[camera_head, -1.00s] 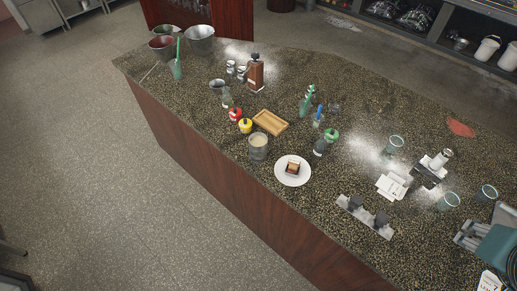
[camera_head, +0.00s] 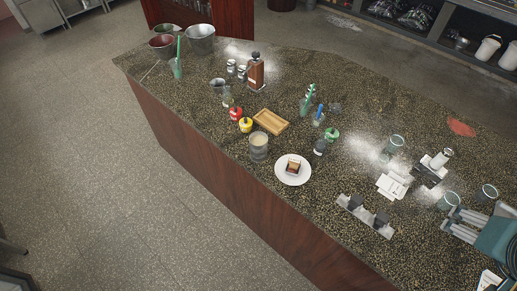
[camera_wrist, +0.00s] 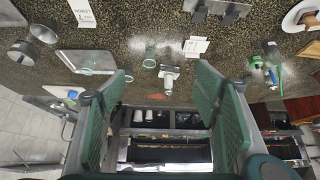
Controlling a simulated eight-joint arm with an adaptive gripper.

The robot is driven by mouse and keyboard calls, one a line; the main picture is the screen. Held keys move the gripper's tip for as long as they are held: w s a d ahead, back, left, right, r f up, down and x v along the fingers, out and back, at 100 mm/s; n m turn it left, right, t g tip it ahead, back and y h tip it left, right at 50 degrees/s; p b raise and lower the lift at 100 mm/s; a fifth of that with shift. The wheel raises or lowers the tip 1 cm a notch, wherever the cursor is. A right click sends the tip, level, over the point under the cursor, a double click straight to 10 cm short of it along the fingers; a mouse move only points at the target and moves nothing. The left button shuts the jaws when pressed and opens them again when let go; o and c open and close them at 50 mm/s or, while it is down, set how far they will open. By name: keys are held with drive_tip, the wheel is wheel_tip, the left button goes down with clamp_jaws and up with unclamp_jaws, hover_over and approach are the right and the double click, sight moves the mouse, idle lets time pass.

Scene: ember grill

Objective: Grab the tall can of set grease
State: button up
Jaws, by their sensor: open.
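The tall can of set grease (camera_head: 258,147) is a grey metal can with a pale beige filling. It stands upright on the speckled counter, just left of the white plate (camera_head: 293,171) in the head view. I do not make it out in the wrist view. My gripper (camera_head: 456,224) is at the right edge of the head view, well to the right of the can and apart from it. Its green-padded fingers are spread wide in the wrist view (camera_wrist: 163,85), with nothing held between them.
A wooden tray (camera_head: 284,127), red (camera_head: 236,114) and yellow (camera_head: 246,126) lidded jars and a dark shaker (camera_head: 320,147) stand close around the can. A grey holder (camera_head: 365,215) lies between can and gripper. Glasses and white cards (camera_head: 391,186) sit at right.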

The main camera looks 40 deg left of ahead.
drive_tip(key=w+a+n+g+y, duration=0.1)
drive_tip(key=w+a+n, duration=0.25)
drive_tip(key=a, duration=0.35)
drive_tip(key=w+a+n+g, duration=0.1)
drive_tip(key=w+a+n, duration=0.1)
drive_tip(key=w+a, duration=0.4)
drive_tip(key=n+g+b, duration=0.1)
drive_tip(key=n+g, duration=0.3)
drive_tip(key=n, duration=0.5)
approach(258, 137)
drive_tip(key=w+d+r, duration=0.3)
drive_tip(key=d, duration=0.6)
drive_tip(key=w+d+r, duration=0.3)
drive_tip(key=d, duration=0.6)
drive_tip(key=s+a+f+n, duration=0.1)
drive_tip(key=s+a+f, duration=0.1)
drive_tip(key=a+f, duration=0.2)
drive_tip(key=s+a+f+n, duration=0.1)
drive_tip(key=s+a+f, duration=0.1)
drive_tip(key=a, duration=0.5)
drive_tip(key=s+a+f+n+h, duration=0.1)
drive_tip(key=s+a+f, duration=0.2)
drive_tip(key=a+f, duration=0.2)
drive_tip(key=shift+s+a+f+n+g+b, duration=0.1)
drive_tip(key=shift+a+f+n+g+b, duration=0.05)
drive_tip(key=shift+f+n+g+b, duration=0.2)
drive_tip(key=shift+a+f, duration=0.2)
drive_tip(key=shift+f, duration=0.05)
drive_tip(key=shift+s, duration=0.1)
drive_tip(key=shift+f, duration=0.15)
